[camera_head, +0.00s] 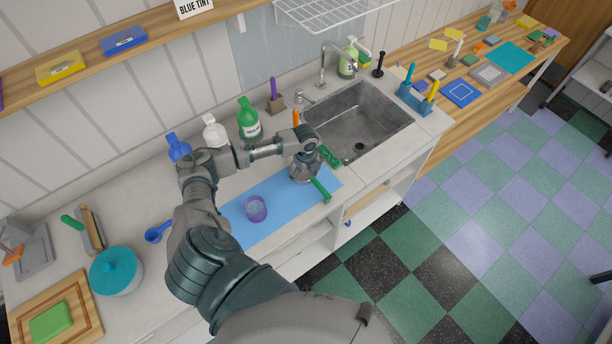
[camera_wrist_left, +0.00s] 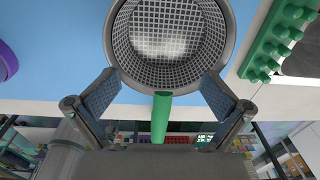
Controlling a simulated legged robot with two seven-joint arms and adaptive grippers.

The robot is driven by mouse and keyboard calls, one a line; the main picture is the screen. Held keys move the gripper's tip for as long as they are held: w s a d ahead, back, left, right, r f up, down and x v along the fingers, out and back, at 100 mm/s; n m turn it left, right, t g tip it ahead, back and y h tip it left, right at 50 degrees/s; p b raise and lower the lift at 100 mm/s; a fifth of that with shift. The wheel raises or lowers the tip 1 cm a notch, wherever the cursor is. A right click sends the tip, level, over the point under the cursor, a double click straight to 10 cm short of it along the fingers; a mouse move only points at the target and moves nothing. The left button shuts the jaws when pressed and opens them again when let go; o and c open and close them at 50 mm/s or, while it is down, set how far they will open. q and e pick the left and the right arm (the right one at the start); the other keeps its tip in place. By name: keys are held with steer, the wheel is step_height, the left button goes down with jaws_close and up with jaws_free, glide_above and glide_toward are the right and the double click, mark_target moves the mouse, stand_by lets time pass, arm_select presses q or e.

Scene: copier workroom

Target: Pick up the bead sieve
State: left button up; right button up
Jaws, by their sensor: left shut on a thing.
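The bead sieve is a round grey mesh bowl with a green handle. In the wrist view its bowl (camera_wrist_left: 168,40) fills the top middle and its handle points down between my fingers. My left gripper (camera_wrist_left: 160,85) is shut on the sieve, with one finger against each side of the bowl near the handle. In the head view my left gripper (camera_head: 305,172) is over the right part of the blue mat (camera_head: 284,201). It hides most of the bowl there, while the green handle of the bead sieve (camera_head: 321,189) sticks out toward the front. I cannot tell whether the sieve touches the mat.
A purple-rimmed cup (camera_head: 256,209) stands left on the mat. A green studded piece (camera_head: 330,157) lies between gripper and sink (camera_head: 365,125). Several bottles, including a green one (camera_head: 248,120), stand behind my arm. A teal-lidded pot (camera_head: 116,270) is at the left.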

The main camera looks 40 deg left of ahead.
arm_select(q)
steer(key=shift+s+a+f, duration=0.45)
steer(key=shift+a+f, duration=0.1)
steer(key=shift+a, duration=0.2)
steer(key=shift+r, duration=0.1)
steer(key=shift+g, duration=0.3)
steer(key=r, duration=0.2)
steer(key=w+r, duration=0.1)
steer(key=r, duration=0.1)
steer(key=shift+a, duration=0.15)
jaws_close()
step_height(320, 180, up, 6)
steer(key=shift+d+b, duration=0.35)
steer(key=shift+d, duration=0.1)
steer(key=c, duration=0.6)
jaws_free()
steer(key=o, duration=0.8)
steer(key=shift+o, duration=0.7)
steer(key=shift+a, duration=0.2)
steer(key=shift+a+f, duration=0.1)
steer(key=shift+a, duration=0.15)
arm_select(e)
steer(key=shift+w+a+f, duration=0.15)
steer(key=shift+a+f, duration=0.1)
steer(key=shift+a, duration=0.45)
